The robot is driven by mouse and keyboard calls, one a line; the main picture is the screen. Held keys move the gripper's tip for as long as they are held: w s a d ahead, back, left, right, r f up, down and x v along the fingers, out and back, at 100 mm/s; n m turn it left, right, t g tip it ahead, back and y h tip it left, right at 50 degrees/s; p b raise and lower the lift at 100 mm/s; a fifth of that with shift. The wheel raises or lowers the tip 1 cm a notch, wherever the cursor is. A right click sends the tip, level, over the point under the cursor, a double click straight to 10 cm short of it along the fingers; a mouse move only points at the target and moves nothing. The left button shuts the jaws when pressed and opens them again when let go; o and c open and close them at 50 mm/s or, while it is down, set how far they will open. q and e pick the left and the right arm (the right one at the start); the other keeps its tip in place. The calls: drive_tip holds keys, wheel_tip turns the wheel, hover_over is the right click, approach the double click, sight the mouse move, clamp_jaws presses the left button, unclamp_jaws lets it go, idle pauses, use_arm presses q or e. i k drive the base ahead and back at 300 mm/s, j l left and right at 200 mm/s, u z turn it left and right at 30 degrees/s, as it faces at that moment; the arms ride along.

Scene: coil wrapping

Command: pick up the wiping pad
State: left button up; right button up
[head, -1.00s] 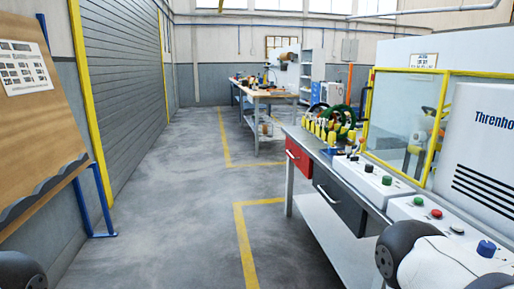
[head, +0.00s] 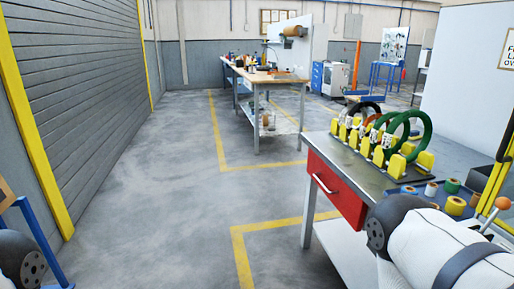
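I cannot make out a wiping pad in the head view. Neither gripper is in view. Only a dark joint of my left arm shows at the lower left edge, and a white and dark part of my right arm shows at the lower right, in front of the near workbench (head: 333,152).
The near workbench has a red drawer (head: 334,190), a yellow rack holding green and dark coils (head: 408,130) and several small rolls (head: 455,205). A wooden-topped workbench (head: 270,78) with small items stands farther back. Grey floor (head: 165,200) is clear along the shutter wall (head: 80,90).

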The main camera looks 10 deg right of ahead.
sight(414, 134)
drive_tip(key=i, duration=1.25)
drive_tip(key=i+j, duration=0.15)
drive_tip(key=i, duration=1.1)
drive_tip(key=i+z, duration=0.15)
drive_tip(key=i, duration=0.3)
drive_tip(key=i+z, duration=0.15)
drive_tip(key=i, duration=0.35)
drive_tip(key=i+z, duration=0.15)
drive_tip(key=i, duration=0.3)
drive_tip(key=i+j+z, duration=0.15)
drive_tip(key=i, duration=0.35)
drive_tip(key=i+j+z, duration=0.2)
drive_tip(key=i, duration=0.25)
drive_tip(key=i+l+z, duration=0.4)
drive_tip(key=i+z, duration=0.85)
drive_tip(key=i+j+z, duration=0.15)
drive_tip(key=i+z, duration=0.25)
drive_tip(key=i+j+z, duration=0.1)
drive_tip(key=i+z, duration=0.35)
drive_tip(key=i+j+z, duration=0.15)
drive_tip(key=z, duration=0.3)
drive_tip(key=i+j+z, duration=0.65)
drive_tip(key=z, duration=0.2)
drive_tip(key=j, duration=0.05)
